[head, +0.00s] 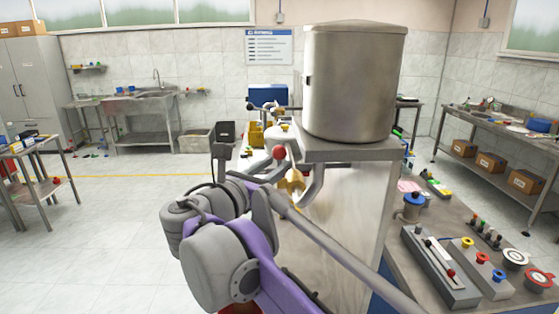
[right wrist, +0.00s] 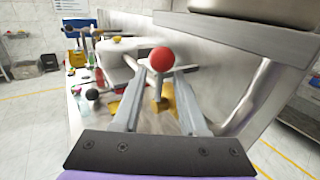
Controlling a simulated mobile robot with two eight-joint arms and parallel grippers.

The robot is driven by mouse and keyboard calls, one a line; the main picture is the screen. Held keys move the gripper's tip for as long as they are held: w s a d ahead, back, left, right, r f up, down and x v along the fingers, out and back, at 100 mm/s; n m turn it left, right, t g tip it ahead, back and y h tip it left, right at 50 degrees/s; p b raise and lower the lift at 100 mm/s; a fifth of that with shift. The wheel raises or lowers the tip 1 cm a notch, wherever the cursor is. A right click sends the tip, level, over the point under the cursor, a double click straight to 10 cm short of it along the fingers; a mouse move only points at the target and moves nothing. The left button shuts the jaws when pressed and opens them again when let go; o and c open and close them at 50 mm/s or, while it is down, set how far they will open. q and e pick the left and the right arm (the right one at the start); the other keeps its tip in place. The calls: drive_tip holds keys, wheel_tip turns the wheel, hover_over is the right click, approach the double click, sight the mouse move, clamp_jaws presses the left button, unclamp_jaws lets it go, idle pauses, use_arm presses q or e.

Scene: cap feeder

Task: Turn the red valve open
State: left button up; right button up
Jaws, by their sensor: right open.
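The red valve knob (head: 279,152) is a round red ball beside the gold valve body (head: 291,184), under the large steel tank (head: 352,85). In the right wrist view the red knob (right wrist: 161,59) appears between the fingertips of my right gripper (right wrist: 160,76), which is open. A gold stem (right wrist: 160,92) shows below the knob. I cannot tell whether a finger touches it. In the head view my right arm reaches toward the valve from below, and its fingers are hard to make out. My left gripper is not in view.
The tank stands on a metal stand (head: 345,150) whose side panel is close to my right arm. A bent grey pipe (right wrist: 250,98) runs near the right finger. A control bench (head: 440,225) with buttons and levers is at the right. The floor at the left is open.

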drive_tip(key=shift+x, duration=1.3)
clamp_jaws()
drive_tip(key=shift+r, duration=0.15)
idle(0.3)
